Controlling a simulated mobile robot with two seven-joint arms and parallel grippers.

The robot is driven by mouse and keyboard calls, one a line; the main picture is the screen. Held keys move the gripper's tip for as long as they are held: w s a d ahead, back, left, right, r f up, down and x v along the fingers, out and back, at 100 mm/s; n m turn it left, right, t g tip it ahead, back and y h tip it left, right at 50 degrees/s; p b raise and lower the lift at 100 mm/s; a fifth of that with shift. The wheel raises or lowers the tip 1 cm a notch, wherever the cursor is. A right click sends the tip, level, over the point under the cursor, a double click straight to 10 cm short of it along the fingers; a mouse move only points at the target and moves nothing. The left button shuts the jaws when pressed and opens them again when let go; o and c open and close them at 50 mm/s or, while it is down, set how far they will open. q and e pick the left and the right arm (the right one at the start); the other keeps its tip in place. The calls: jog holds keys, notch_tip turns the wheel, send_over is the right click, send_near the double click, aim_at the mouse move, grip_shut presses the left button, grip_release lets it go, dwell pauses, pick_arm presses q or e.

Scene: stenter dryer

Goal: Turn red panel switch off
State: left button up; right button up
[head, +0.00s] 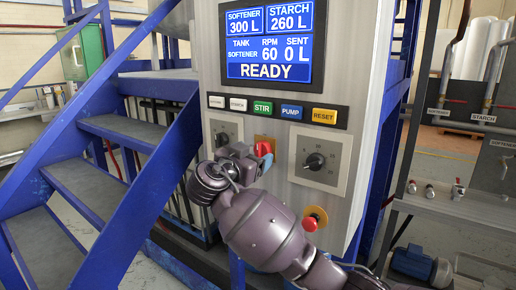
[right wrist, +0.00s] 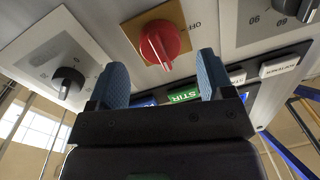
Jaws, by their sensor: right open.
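The red panel switch (head: 264,148) is a round red knob on a yellow plate on the grey control panel. My right gripper (head: 248,158) is in front of it in the head view and hides much of the plate. In the right wrist view, upside down, the red switch (right wrist: 162,43) lies just beyond the blue fingertips of my right gripper (right wrist: 162,66). The fingers are spread, with the switch between their lines and nothing held. "OFF" is printed beside the knob. Contact with the knob does not show. My left gripper is not in view.
Black dials (head: 315,161) sit on either side of the red switch. Above it runs a row of buttons, including green STIR (head: 263,107). A red emergency button (head: 313,219) is lower right. Blue stairs (head: 110,130) stand at left; a pipe rack (head: 455,205) stands at right.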

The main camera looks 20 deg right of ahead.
aim_at(261, 151)
jog(key=shift+p+x, duration=0.3)
jog(key=shift+x, duration=1.2)
jog(key=c, duration=0.9)
